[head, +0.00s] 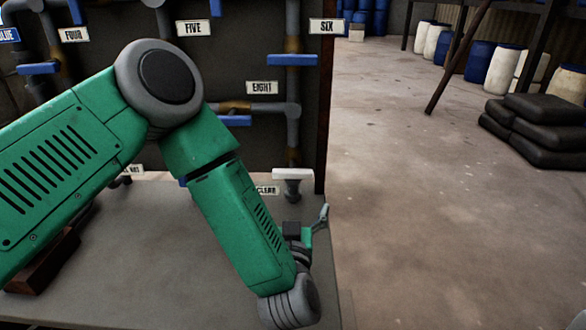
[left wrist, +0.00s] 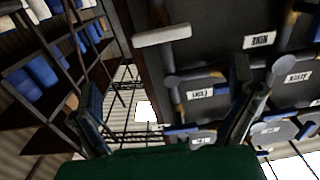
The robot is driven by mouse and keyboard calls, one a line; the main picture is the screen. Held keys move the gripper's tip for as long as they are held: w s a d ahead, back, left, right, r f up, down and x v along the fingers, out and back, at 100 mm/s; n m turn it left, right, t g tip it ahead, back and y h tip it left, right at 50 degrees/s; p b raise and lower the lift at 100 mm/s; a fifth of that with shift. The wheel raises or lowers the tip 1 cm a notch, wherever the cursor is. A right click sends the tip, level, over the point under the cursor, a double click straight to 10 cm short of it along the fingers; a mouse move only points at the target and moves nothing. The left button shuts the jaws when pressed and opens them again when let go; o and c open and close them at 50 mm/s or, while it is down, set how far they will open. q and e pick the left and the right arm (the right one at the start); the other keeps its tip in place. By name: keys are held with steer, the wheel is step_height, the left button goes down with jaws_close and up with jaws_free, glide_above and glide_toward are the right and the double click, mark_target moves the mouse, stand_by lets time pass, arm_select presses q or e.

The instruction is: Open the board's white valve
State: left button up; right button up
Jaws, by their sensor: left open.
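The white valve (head: 293,174) has a white bar handle lying level at the lower right of the dark board (head: 262,140). It sits under a vertical pipe, to the right of a label that reads "CLEAR" and is partly hidden by my arm. My left gripper (head: 318,222) is just below and to the right of this handle, apart from it, above the grey surface's right edge. In the left wrist view, the two fingers of my left gripper (left wrist: 165,110) are spread with nothing between them. A pale bar, likely the white handle (left wrist: 161,36), lies beyond them. My right gripper is not in view.
Blue handles (head: 292,60) and grey pipes cover the board, labelled FOUR, FIVE, SIX and EIGHT. My left arm hides part of it. A grey surface (head: 150,255) lies below. Open floor (head: 430,190) is to the right, with dark stacked sacks (head: 535,115) and barrels behind.

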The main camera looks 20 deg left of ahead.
mark_target(293, 175)
arm_select(q)
steer(key=b+x, duration=0.1)
steer(key=x, duration=1)
steer(key=shift+w+a+b, duration=0.25)
steer(key=shift+a+b, duration=0.1)
steer(key=shift+w, duration=0.55)
steer(key=shift+w+d, duration=0.1)
steer(key=c, duration=1)
